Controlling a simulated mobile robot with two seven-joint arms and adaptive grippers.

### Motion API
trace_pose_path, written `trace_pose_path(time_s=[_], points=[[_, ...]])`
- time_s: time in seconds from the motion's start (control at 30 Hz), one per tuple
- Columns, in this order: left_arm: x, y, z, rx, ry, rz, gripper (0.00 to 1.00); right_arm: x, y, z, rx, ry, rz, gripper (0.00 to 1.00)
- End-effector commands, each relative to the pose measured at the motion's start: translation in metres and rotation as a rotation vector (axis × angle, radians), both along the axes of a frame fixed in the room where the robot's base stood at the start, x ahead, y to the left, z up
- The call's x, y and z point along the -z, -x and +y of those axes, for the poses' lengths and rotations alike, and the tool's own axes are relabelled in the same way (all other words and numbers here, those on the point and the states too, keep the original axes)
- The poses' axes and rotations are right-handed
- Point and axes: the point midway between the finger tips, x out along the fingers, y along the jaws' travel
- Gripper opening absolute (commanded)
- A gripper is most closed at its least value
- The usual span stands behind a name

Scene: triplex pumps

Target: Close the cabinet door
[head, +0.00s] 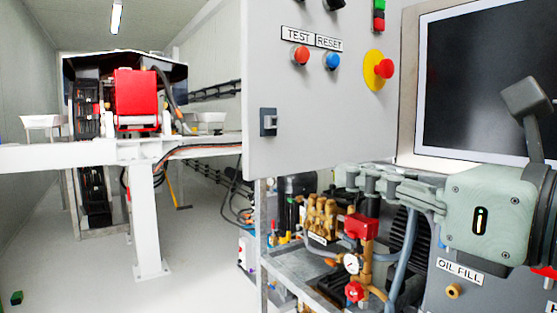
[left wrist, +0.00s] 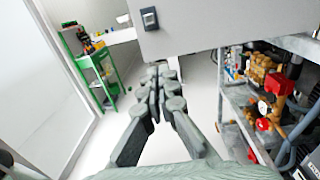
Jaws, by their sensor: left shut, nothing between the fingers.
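The grey cabinet door (head: 285,85) carries TEST and RESET buttons, a yellow-backed red stop button and a dark latch (head: 268,122) near its lower left corner. It stands in the upper middle of the head view. The door's lower part (left wrist: 200,25) and latch also show at the top of the left wrist view. My left gripper (head: 345,178) is shut and empty, its fingers pointing left just below the door's bottom edge in the head view. In the left wrist view its fingertips (left wrist: 158,72) appear below the latch; I cannot tell whether they touch the door. My right gripper is not in view.
A shelf with brass pump parts and a red valve (head: 361,226) lies below the door. A dark screen (head: 480,80) is at right. A white beam frame (head: 145,215) with a red machine stands at left. A green stand (left wrist: 97,75) shows beyond open pale floor.

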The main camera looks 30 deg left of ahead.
Motion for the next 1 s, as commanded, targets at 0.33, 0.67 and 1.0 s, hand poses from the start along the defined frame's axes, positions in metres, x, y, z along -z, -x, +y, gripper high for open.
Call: trace_pose_path(time_s=[0.33,0.67,1.0], points=[[0.001,-0.022,0.066,-0.004,0.001,0.001,0.00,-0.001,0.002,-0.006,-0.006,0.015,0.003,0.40],[-0.001,-0.040,0.116,-0.005,-0.003,0.000,0.00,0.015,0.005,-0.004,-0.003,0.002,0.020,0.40],[0.000,-0.043,0.125,-0.003,-0.004,0.000,0.00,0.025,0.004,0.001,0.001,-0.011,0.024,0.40]])
